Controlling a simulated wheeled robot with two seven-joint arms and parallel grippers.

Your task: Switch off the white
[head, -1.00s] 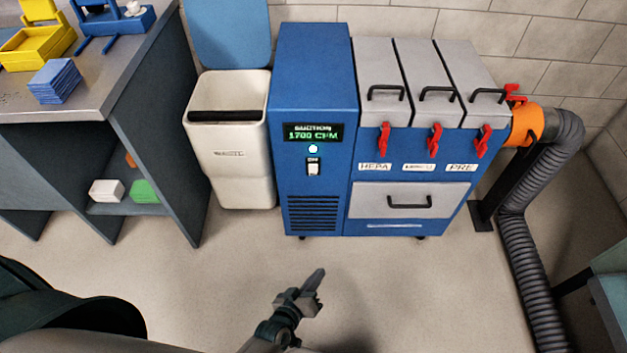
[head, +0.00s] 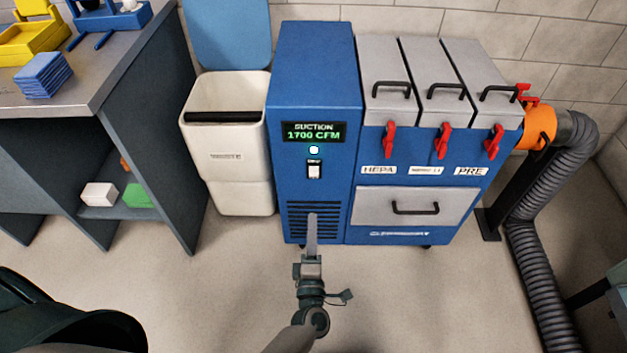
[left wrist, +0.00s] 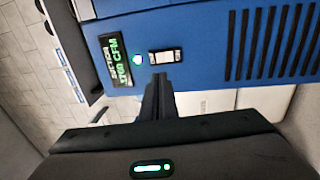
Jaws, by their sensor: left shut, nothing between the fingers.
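A white rocker switch (head: 314,170) sits on the front of the blue suction unit (head: 316,80), under a green light (head: 314,150) and a lit display (head: 313,132) reading "SUCTION 1700 CFM". My left gripper (head: 312,220) is shut and empty, in front of the vent slots and below the switch in the head view. In the left wrist view the switch (left wrist: 166,57) and the lit green light (left wrist: 138,59) are just beyond the shut fingertips (left wrist: 158,78). I see a gap between fingers and switch. My right gripper is not in view.
A white bin (head: 228,150) with a raised blue lid stands left of the unit. A grey workbench (head: 150,80) is farther left. Red latches (head: 441,142), a drawer (head: 405,213) and a ribbed hose (head: 535,260) are to the right. The floor in front is clear.

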